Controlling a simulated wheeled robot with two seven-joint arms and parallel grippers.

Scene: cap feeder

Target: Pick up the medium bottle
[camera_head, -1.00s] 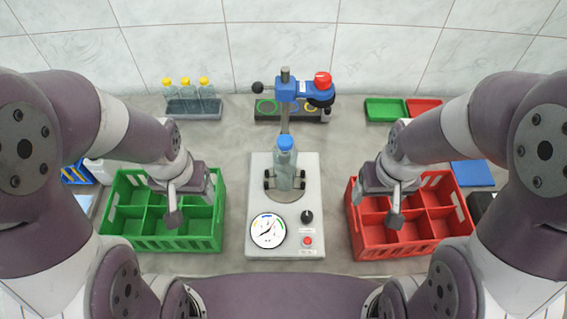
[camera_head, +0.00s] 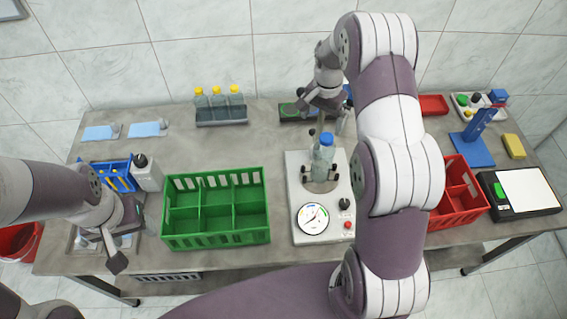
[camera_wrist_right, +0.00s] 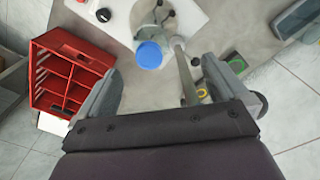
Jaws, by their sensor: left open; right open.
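A clear bottle with a blue cap (camera_head: 324,160) stands upright in the clamp of the white gauge station (camera_head: 300,220). In the right wrist view its blue cap (camera_wrist_right: 149,55) shows from above, between my open fingers in the picture and apart from them. My right gripper (camera_head: 325,110) is open and empty, above and behind this bottle, near the capping press. Several clear bottles with yellow caps (camera_head: 218,102) stand in a rack at the back. Which bottle is the medium one, I cannot tell for sure. My left gripper (camera_head: 116,250) is open and empty at the table's left front.
A green divided crate (camera_head: 215,241) stands left of the station. A red divided crate (camera_head: 462,208) at the right is partly hidden by my right arm. The press post (camera_wrist_right: 186,75) rises close to the bottle. A scale (camera_head: 525,190) and blue stand (camera_head: 472,150) are further right.

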